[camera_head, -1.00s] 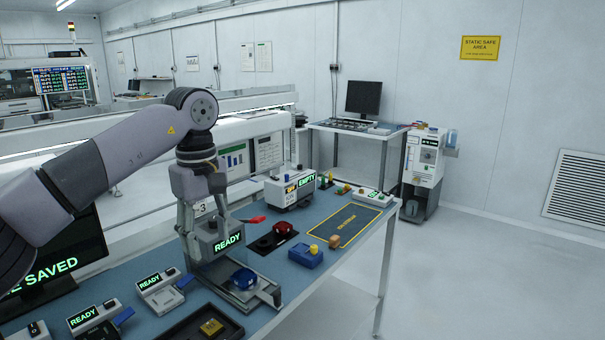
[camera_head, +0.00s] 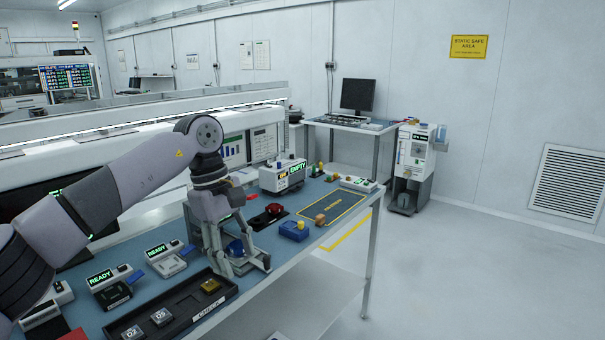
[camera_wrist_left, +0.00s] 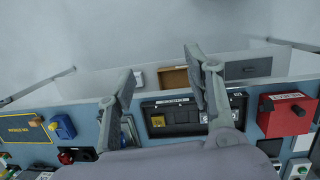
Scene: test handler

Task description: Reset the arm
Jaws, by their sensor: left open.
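My left gripper (camera_head: 238,262) hangs over the front part of the blue bench (camera_head: 283,250), its fingers pointing down near the bench edge. In the left wrist view the two fingers (camera_wrist_left: 158,98) are wide apart with nothing between them. A blue round part (camera_head: 235,248) sits behind the fingers in the head view and is partly hidden by them. The black tray (camera_head: 180,306) lies just left of the gripper with a yellow block (camera_head: 210,286) and grey numbered blocks (camera_head: 161,317) in it. My right gripper is not in view.
A red box (camera_wrist_left: 287,115) shows in the left wrist view. The floor at right is clear.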

